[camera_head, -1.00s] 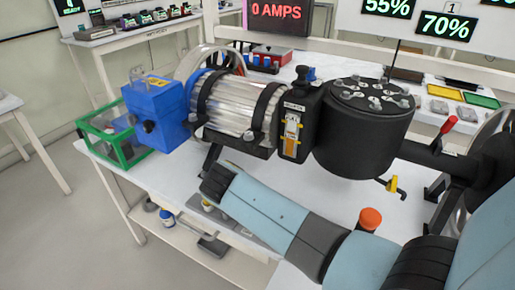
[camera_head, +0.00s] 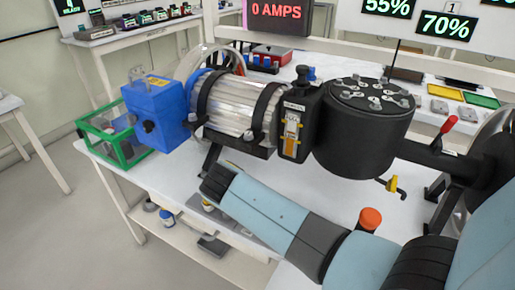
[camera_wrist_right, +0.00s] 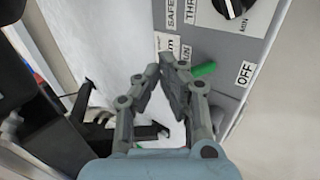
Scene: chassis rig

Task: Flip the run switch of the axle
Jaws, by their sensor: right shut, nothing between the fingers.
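In the right wrist view a grey control panel (camera_wrist_right: 226,48) carries a short green lever (camera_wrist_right: 204,69). A partly hidden label ending in "UN" is on its left and an "OFF" label (camera_wrist_right: 245,74) on its right. My right gripper (camera_wrist_right: 172,66) is shut and empty, its fingertips just left of the lever. I cannot tell if they touch it. The axle rig (camera_head: 235,105), with ribbed silver motor, blue box and black drum, stands on the white bench in the head view. My right gripper is hidden there, and my left gripper is not in view.
A black dial (camera_wrist_right: 235,6) sits on the panel near the fingers. In the head view a green-edged clear box (camera_head: 110,140), a red-handled lever (camera_head: 448,124) and an orange knob (camera_head: 370,218) are around the rig. A display (camera_head: 277,14) reads 0 AMPS.

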